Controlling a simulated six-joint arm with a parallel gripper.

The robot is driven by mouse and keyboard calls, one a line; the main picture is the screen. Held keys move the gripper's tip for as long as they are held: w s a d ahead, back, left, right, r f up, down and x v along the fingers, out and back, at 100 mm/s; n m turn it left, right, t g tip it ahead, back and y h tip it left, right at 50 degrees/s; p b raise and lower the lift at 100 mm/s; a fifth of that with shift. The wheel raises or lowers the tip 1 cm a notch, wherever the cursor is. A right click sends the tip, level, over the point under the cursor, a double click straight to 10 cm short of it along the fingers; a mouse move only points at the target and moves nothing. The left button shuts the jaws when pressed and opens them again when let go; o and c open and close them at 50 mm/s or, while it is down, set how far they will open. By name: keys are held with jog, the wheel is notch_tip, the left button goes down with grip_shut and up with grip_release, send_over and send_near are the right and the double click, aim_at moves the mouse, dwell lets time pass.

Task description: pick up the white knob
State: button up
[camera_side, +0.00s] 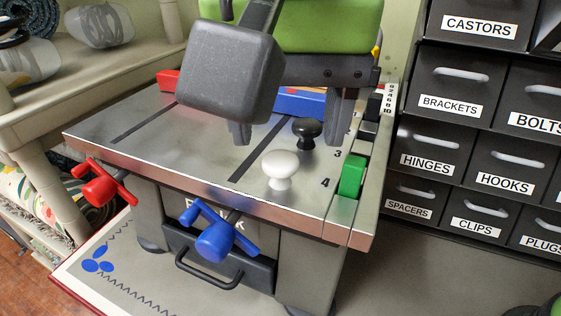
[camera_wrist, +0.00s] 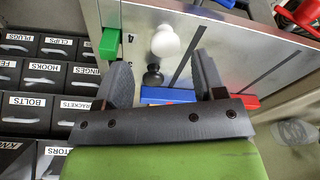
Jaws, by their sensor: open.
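The white knob (camera_side: 281,170) stands upright on the metal top of a workbench-like machine (camera_side: 215,165), near its front right edge. In the wrist view the white knob (camera_wrist: 165,43) lies just beyond the fingertips. My gripper (camera_side: 290,128) is open and empty above the top, behind the white knob and apart from it. In the wrist view its two fingers (camera_wrist: 162,68) are spread wide, with a black knob (camera_wrist: 153,77) seen between them.
The black knob also shows in the side view (camera_side: 307,133), behind the white one. A green block (camera_side: 352,175) sits on the right edge. A blue block (camera_side: 298,101) and a red block (camera_side: 168,80) lie at the back. Labelled drawers (camera_side: 455,130) stand at right.

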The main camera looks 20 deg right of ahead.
aim_at(281, 158)
jog(key=f, duration=0.4)
jog(key=shift+w+a+f, duration=0.2)
jog(key=shift+w+f, duration=0.05)
jog(key=shift+f, duration=0.05)
jog(key=c, duration=1)
jog(key=shift+r, duration=0.15)
notch_tip(281, 158, up, 10)
jog(key=shift+f, duration=0.15)
